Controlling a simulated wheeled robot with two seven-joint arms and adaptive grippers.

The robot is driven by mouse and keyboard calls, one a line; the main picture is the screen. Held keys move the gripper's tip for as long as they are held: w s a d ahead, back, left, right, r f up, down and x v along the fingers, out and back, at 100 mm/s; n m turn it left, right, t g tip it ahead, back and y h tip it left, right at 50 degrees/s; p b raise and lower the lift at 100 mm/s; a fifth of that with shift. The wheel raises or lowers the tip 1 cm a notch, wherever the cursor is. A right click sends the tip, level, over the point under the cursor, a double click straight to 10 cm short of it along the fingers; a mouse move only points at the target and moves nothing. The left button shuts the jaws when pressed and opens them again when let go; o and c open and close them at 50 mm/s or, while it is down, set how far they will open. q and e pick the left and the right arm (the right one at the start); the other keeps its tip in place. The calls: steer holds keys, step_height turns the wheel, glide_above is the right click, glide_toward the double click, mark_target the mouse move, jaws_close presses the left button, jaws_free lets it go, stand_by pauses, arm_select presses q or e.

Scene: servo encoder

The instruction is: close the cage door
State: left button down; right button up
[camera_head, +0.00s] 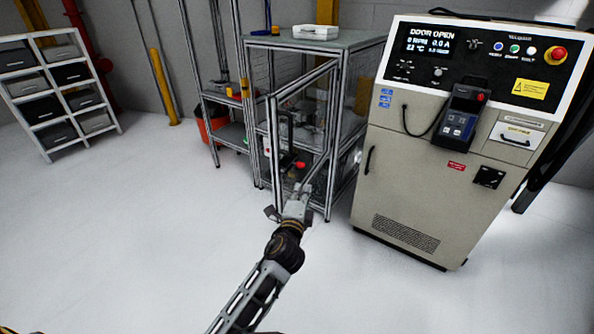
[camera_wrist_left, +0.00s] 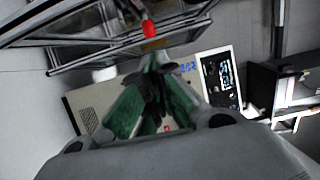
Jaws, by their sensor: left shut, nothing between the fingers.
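The cage (camera_head: 345,95) is an aluminium-profile frame with clear panels, in the middle of the head view. Its framed door (camera_head: 306,88) stands open, swung out toward me and to the left. My left gripper (camera_head: 296,200) is at the lower part of the door in the head view, very close to its frame; I cannot tell whether it touches. In the left wrist view the fingers (camera_wrist_left: 152,95) are together and hold nothing, with the cage's metal bars (camera_wrist_left: 100,45) and a red knob (camera_wrist_left: 149,28) beyond them. My right gripper is not in view.
A beige control cabinet (camera_head: 405,190) stands right of the cage; its screen (camera_head: 430,40) reads "DOOR OPEN". A handheld pendant (camera_head: 459,116) hangs on its front. A shelf with bins (camera_head: 55,80) is at the far left. The floor (camera_head: 140,230) left of the cage is clear.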

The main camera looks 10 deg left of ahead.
arm_select(q)
steer(key=shift+w, duration=0.15)
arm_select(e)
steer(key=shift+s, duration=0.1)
arm_select(q)
glide_toward(299, 163)
steer(key=shift+w+d, duration=1.7)
steer(key=shift+w, duration=1.15)
steer(key=a, duration=0.3)
steer(key=shift+w+p, duration=0.2)
steer(key=shift+p, duration=0.15)
steer(key=shift+w+a, duration=0.1)
steer(key=shift+a, duration=0.3)
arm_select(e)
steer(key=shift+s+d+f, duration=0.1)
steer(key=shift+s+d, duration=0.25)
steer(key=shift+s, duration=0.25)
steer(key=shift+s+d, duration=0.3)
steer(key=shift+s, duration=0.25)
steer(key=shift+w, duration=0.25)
